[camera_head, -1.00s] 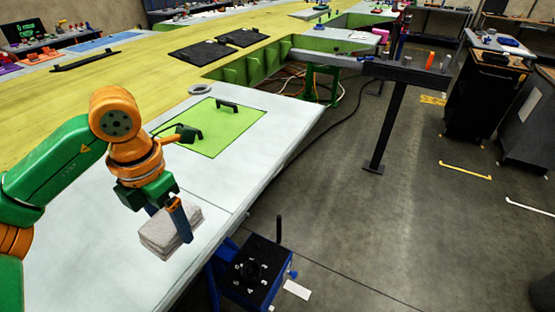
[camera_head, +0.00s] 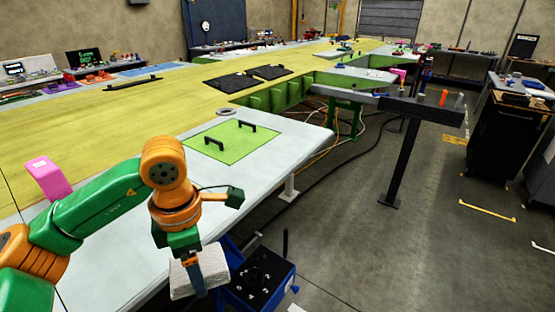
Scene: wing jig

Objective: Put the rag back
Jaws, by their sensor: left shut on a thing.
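The rag (camera_head: 212,268) is a folded pale grey-white block at the lower middle of the head view. My left gripper (camera_head: 195,275) is shut on it, with a blue finger across its near face. The rag is held in front of the white table edge, close to the blue stand; whether it touches anything below is hard to tell. My right gripper is not in view.
The white table top (camera_head: 120,255) carries a green panel (camera_head: 228,142) with two black handles. A blue stand with a black top (camera_head: 258,278) is at the table's edge. A dark post table (camera_head: 425,108) stands right.

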